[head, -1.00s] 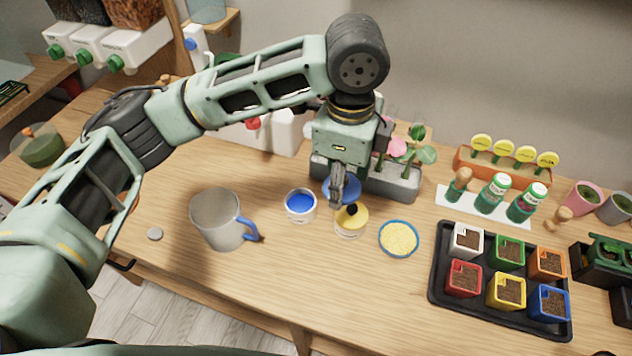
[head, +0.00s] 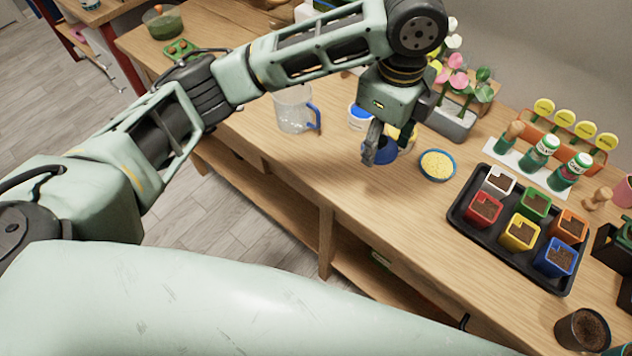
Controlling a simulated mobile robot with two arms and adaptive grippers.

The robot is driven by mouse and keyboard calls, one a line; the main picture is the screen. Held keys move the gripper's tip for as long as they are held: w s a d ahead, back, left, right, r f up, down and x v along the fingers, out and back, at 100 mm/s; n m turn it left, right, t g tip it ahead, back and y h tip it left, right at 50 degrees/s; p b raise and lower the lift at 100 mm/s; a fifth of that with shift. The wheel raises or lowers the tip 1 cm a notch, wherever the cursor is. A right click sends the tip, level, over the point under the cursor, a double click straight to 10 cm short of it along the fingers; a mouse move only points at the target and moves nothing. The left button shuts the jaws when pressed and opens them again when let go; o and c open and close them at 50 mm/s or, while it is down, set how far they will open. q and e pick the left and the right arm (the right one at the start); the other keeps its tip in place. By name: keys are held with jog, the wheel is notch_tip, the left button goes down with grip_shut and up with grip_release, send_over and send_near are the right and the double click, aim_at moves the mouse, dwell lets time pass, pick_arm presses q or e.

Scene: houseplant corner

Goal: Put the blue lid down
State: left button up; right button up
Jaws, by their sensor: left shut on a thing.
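My left gripper (head: 371,148) points down over the table and is shut on the blue lid (head: 384,154), whose near part shows beside the fingers. The lid is in front of the yellow jar (head: 407,136), towards the table's front edge. Whether it touches the table is hard to tell. The white jar with blue inside (head: 359,117) stands open to the left, behind the fingers. The gripper hides part of the yellow jar. My right gripper is not in view.
A blue-rimmed dish of yellow grains (head: 437,166) is right of the lid. A black tray (head: 463,212) with several coloured pots is at the right. The wooden table is bare in front of the lid.

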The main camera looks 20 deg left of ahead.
pick_arm(q)
jog(key=shift+s+a+f, duration=0.15)
jog(key=shift+a+f, duration=0.15)
jog(key=shift+a, duration=0.25)
jog(key=shift+w+a+f, duration=0.35)
jog(key=shift+a+f, duration=0.2)
jog(key=shift+a, duration=0.2)
jog(key=p, duration=0.2)
send_near(324, 155)
jog(key=shift+s+d+f, duration=0.1)
jog(key=shift+d+f, duration=0.4)
jog(key=shift+d, duration=0.35)
jog(key=shift+a+f, duration=0.7)
jog(key=shift+a, duration=0.15)
notch_tip(324, 155, down, 3)
jog(key=shift+f+p, duration=0.15)
jog(key=shift+p, duration=0.3)
jog(key=shift+f, duration=0.25)
jog(key=shift+w, duration=0.25)
jog(key=shift+f, duration=0.15)
jog(key=o, duration=0.6)
jog(key=shift+c, duration=0.2)
jog(key=o, duration=0.3)
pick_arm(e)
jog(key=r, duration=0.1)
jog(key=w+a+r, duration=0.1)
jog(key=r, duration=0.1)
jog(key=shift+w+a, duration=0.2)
